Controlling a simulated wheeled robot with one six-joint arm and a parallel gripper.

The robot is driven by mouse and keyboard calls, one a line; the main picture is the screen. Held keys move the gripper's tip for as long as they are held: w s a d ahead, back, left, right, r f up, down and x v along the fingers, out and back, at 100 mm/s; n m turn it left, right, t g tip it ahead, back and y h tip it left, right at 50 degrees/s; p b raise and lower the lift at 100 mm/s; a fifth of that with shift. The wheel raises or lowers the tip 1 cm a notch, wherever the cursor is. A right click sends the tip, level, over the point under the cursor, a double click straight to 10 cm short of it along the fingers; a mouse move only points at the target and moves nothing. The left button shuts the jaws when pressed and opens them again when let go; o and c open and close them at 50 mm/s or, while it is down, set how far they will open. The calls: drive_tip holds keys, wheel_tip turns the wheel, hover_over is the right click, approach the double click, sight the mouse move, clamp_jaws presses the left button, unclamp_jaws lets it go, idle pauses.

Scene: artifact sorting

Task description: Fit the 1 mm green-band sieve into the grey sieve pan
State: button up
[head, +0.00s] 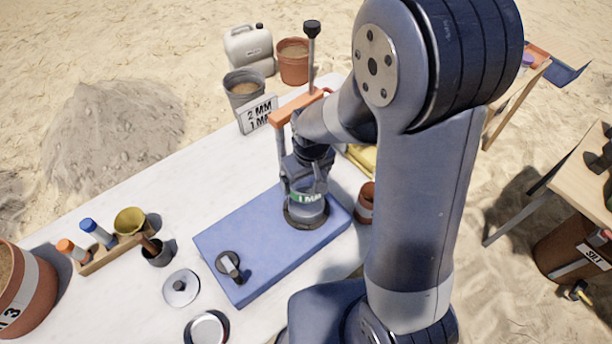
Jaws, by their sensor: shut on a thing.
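The 1 mm green-band sieve (308,199) is a grey cylinder with a green "1 MM" label, upright at the right part of the blue block. My gripper (305,183) points down from above and is shut on it. A dark round base (296,223) shows around the sieve's lower end. It may be the grey sieve pan or a holder for it. Whether the sieve is seated in it or just above it, I cannot tell. The gripper and arm hide part of the sieve's top.
The blue block (222,243) also bears a dark knob clamp (229,265). A lid (181,288) and a round metal dish (207,329) lie left of it. An orange-topped frame (297,106) stands behind the gripper. A terracotta pot (366,203) is close on the right.

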sight(307, 186)
drive_tip(key=shift+f+b, duration=2.3)
drive_tip(key=shift+f, duration=0.55)
drive_tip(key=shift+f+b, duration=0.95)
drive_tip(key=shift+b, duration=0.2)
drive_tip(key=o, duration=0.7)
drive_tip(key=shift+o, duration=0.2)
drive_tip(key=shift+r, duration=0.1)
drive_tip(key=r, duration=0.7)
drive_tip(key=s+r, duration=0.1)
drive_tip(key=r, duration=0.2)
drive_tip(key=shift+s+d+r, duration=0.1)
drive_tip(key=shift+d+r, duration=0.15)
drive_tip(key=shift+r, duration=0.05)
drive_tip(key=f, duration=0.7)
drive_tip(key=w+f, duration=0.1)
drive_tip(key=f, duration=0.2)
drive_tip(key=shift+a+f, duration=0.25)
drive_tip(key=shift+w+r+p, duration=0.1)
drive_tip(key=shift+r+p, duration=0.25)
drive_tip(key=shift+p, duration=0.1)
